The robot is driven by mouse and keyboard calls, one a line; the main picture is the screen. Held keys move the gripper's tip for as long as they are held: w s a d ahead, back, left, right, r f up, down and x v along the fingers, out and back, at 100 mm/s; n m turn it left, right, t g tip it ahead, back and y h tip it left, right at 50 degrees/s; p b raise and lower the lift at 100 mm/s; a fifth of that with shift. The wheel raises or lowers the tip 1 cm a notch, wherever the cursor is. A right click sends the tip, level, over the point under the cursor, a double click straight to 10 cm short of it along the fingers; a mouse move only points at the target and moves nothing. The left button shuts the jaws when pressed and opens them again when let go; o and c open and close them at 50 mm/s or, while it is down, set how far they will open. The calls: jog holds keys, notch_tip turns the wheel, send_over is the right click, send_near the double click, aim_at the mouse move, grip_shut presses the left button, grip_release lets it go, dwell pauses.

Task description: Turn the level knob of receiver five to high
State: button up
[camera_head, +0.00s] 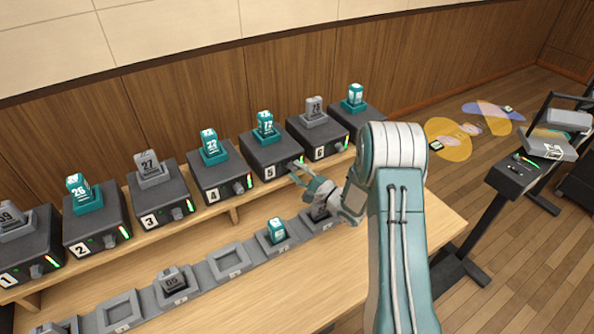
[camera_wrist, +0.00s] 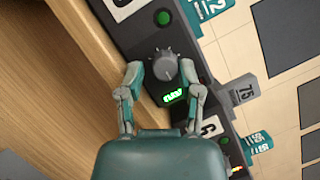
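Receiver five (camera_head: 266,153) is a dark box marked 5 on the shelf, with a teal pack labelled 17 or similar on top. In the wrist view, its grey level knob (camera_wrist: 166,68) sits between a round green light (camera_wrist: 163,18) and a small green-lit level display (camera_wrist: 172,96). My gripper (camera_head: 312,178) is in front of receiver five's right side in the head view. In the wrist view my gripper (camera_wrist: 163,72) is open, with one finger on each side of the knob. Gaps show beside the knob; whether the fingertips touch it is unclear.
Receiver four (camera_head: 220,178) stands to the left and receiver six (camera_head: 316,137) to the right, close beside it. A row of grey trays (camera_head: 230,259) lies on the lower wooden table (camera_head: 320,285). A dark stand (camera_head: 518,180) stands at the right.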

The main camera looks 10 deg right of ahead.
jog(key=v, duration=1.2)
